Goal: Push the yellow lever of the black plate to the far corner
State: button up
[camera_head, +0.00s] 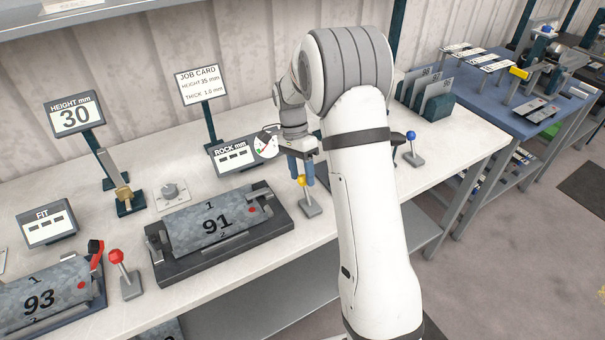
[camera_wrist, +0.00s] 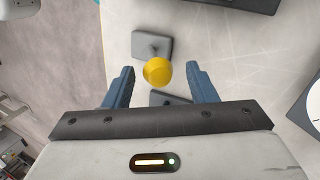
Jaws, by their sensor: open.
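The yellow lever (camera_head: 301,182) has a round yellow knob on a short stem over a small grey base, just right of the black plate (camera_head: 272,232). The black plate carries a grey metal panel (camera_head: 190,238) marked 91. My gripper (camera_head: 301,176) points down over the lever with open blue fingers. In the wrist view the yellow knob (camera_wrist: 157,71) appears between the tips of my open gripper (camera_wrist: 160,68), with gaps on both sides. I cannot tell whether the knob is at fingertip depth. The lever's stem and part of its base are partly hidden by the knob.
A red-knobbed lever (camera_head: 117,257) stands left of the black plate, beside a panel marked 93 (camera_head: 38,297). A blue-knobbed lever (camera_head: 411,137) and a rack of plates (camera_head: 428,104) are at right.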

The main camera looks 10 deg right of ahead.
jog(key=v, duration=0.7)
jog(key=shift+r+b, duration=0.2)
jog(key=shift+b, duration=0.2)
jog(key=s+r+n+t, duration=0.3)
jog(key=s+r+n, duration=0.4)
jog(key=s, duration=0.6)
jog(key=s+n+t, duration=0.4)
jog(key=s+n, duration=0.1)
jog(key=s, duration=1)
jog(key=shift+f+n+y, duration=0.3)
